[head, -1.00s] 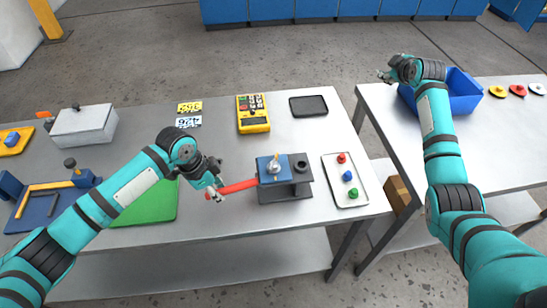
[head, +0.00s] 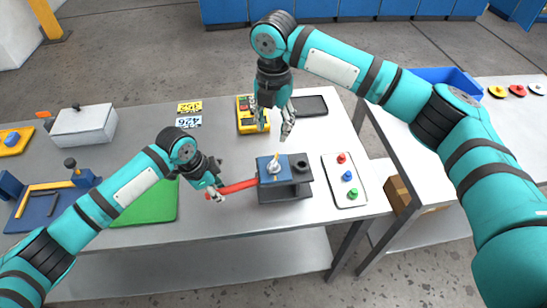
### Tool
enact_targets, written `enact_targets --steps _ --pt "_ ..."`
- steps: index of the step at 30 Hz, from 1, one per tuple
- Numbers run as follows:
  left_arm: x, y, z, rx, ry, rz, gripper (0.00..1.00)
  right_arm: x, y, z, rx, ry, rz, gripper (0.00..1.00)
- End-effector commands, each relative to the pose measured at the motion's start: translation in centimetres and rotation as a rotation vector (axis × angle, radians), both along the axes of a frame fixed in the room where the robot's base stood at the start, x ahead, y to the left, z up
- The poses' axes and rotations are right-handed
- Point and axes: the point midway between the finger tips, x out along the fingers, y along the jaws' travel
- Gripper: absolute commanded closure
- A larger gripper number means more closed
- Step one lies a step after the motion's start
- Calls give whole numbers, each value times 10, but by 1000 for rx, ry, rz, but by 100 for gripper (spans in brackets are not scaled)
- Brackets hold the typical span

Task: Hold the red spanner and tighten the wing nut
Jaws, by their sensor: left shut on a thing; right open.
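The red spanner (head: 240,186) lies level, its far end against the blue block on a grey stand (head: 286,188). My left gripper (head: 216,193) is shut on the spanner's near end. The wing nut (head: 272,166) appears as a small pale piece with a yellow part on top of the blue block. My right gripper (head: 275,127) is open and empty, pointing down above and behind the block, apart from the wing nut.
A tray with red, blue and green knobs (head: 346,181) lies right of the stand. A yellow meter (head: 247,126) and a dark tablet (head: 314,105) lie behind. A green mat (head: 150,205) is at left. A gap separates the right table (head: 405,130).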

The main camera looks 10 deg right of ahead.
Motion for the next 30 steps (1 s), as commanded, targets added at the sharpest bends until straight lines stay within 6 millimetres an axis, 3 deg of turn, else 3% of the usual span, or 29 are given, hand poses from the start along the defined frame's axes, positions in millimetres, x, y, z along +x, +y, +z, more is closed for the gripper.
enact_targets --steps 5,18,24,30 --pt "-1 0 -1 2 3 -4 100 -4 -1 -19 -14 13 13 53" --pt "-1 0 0 2 3 -4 100 -3 -1 -100 -11 11 8 53" --pt "-1 0 0 2 2 -2 100 -3 -1 -118 -11 9 8 53" --pt "-1 0 0 1 2 -2 100 -3 -1 -120 -10 8 8 53"
